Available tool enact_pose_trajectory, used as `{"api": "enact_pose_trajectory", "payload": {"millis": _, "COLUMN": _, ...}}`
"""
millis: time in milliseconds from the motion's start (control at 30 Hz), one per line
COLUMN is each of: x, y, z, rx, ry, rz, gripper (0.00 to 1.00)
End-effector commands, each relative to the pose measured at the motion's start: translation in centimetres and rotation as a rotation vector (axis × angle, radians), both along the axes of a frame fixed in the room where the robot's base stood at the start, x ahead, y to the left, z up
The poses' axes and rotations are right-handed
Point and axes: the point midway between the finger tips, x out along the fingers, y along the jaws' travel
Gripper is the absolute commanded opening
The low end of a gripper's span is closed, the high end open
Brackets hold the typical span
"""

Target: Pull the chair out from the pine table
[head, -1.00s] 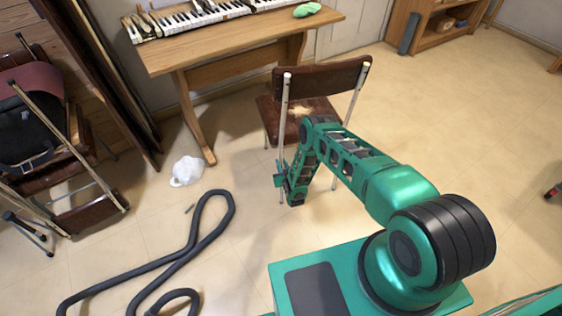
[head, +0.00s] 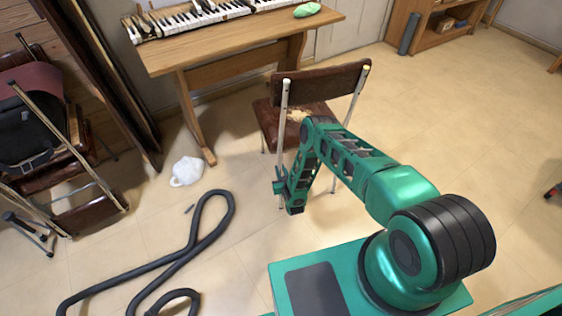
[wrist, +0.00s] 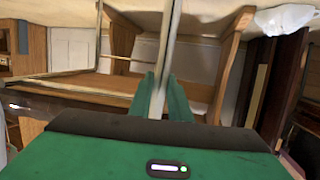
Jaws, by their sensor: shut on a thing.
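The chair (head: 325,84) has a brown back and seat on pale metal legs. It stands upright at the right end of the pine table (head: 235,47), with its back toward me. My gripper (head: 279,186) is low at the chair's left rear leg (head: 281,150). In the wrist view my gripper's green fingers (wrist: 163,98) are shut around the pale upright leg (wrist: 168,40). A tan patch lies on the seat, partly hidden by my arm. The chair's lower right side is partly hidden behind my arm.
Piano keys (head: 205,17) and a green cloth-like item (head: 307,10) lie on the table. Folded chairs (head: 60,150) stand far left. The floor right of the chair is clear.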

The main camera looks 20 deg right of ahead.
Motion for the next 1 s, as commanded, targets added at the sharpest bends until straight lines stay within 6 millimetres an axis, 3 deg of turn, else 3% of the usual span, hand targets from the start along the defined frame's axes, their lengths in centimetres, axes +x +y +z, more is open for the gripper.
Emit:
{"api": "enact_pose_trajectory", "payload": {"millis": 33, "x": -0.9, "y": 0.4, "z": -0.5, "rx": 0.001, "ry": 0.014, "rz": 0.004, "gripper": 0.00}}
{"api": "enact_pose_trajectory", "payload": {"millis": 300, "x": -2.5, "y": 0.9, "z": -0.6, "rx": 0.001, "ry": 0.016, "rz": 0.004, "gripper": 0.00}}
{"api": "enact_pose_trajectory", "payload": {"millis": 1000, "x": -5.4, "y": 1.9, "z": -0.6, "rx": 0.002, "ry": 0.017, "rz": 0.005, "gripper": 0.00}}
